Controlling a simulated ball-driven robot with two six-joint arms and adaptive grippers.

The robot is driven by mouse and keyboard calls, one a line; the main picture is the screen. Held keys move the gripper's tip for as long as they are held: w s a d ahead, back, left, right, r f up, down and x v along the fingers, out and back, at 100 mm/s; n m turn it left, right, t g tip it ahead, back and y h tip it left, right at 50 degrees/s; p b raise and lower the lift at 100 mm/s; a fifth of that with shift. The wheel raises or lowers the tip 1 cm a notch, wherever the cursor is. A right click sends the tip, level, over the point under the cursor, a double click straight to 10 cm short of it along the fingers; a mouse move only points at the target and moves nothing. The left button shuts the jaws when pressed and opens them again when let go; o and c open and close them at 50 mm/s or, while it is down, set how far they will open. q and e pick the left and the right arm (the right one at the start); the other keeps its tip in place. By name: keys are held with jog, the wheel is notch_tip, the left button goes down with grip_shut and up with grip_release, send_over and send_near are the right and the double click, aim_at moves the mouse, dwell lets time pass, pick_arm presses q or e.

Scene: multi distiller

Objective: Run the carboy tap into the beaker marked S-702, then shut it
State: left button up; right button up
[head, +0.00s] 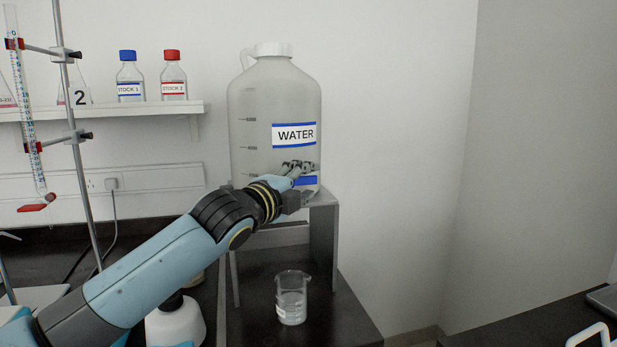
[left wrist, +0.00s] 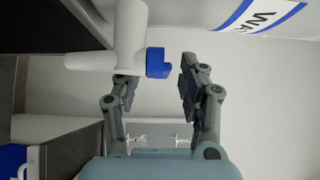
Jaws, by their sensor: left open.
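The carboy (head: 275,105) is a large translucent jug labelled WATER, standing on a grey stand (head: 323,235). Its white tap (left wrist: 105,57) with a blue handle (left wrist: 157,62) shows in the left wrist view. My right gripper is not in view.
A retort stand (head: 83,170) with a burette rises at the left. A shelf (head: 150,108) holds bottles STOCK 1 (head: 130,77) and STOCK 2 (head: 173,77). Bare wall lies to the right.

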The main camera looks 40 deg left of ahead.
pick_arm(q)
jog(key=shift+w, duration=0.9)
grip_shut()
